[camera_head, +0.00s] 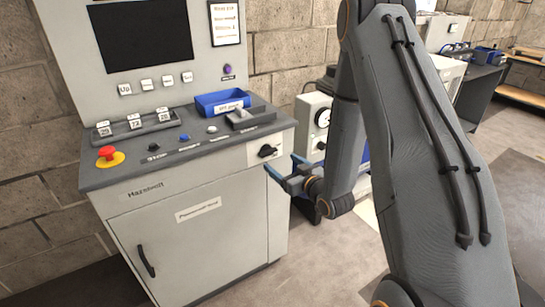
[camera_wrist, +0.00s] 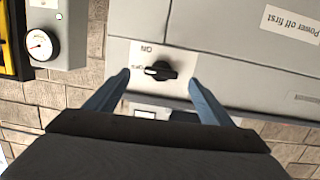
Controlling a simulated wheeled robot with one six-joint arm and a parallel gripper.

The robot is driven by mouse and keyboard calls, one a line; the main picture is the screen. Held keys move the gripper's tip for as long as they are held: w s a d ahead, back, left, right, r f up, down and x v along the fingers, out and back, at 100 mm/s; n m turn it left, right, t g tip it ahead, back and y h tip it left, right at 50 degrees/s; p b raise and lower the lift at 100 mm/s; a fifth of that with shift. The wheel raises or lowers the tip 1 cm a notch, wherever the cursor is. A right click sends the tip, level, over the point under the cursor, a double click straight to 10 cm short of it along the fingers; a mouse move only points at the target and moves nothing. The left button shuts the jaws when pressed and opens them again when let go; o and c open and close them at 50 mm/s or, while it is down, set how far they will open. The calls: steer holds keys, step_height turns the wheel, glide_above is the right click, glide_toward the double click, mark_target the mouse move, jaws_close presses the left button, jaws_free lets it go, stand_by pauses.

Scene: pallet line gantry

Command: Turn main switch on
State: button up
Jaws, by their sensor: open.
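The main switch is a black rotary knob (camera_head: 267,151) on a white plate, at the right end of the grey control cabinet's front (camera_head: 185,212). In the wrist view the knob (camera_wrist: 161,71) has a white mark pointing left, towards the label that seems to read OFF. An upside-down ON label (camera_wrist: 146,49) is above it in that picture. My gripper (camera_head: 284,166) is open and empty, in front of the switch and a little below it in the head view. In the wrist view its blue fingers (camera_wrist: 158,77) appear on either side of the knob, with no visible contact.
A red emergency button (camera_head: 107,153), a blue tray (camera_head: 222,103) and a lever (camera_head: 241,115) are on the cabinet top. A "Power off first" label (camera_wrist: 291,22) is on the front. A gauge box (camera_head: 316,120) stands behind my arm.

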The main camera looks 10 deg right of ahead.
mark_target(271, 153)
steer(key=shift+t+y, duration=0.4)
steer(key=shift+t, duration=0.5)
steer(key=p+x, duration=0.1)
steer(key=x, duration=0.6)
steer(key=shift+a+p, duration=0.1)
steer(key=shift+p, duration=0.25)
steer(key=c, duration=1)
steer(key=shift+c, duration=0.2)
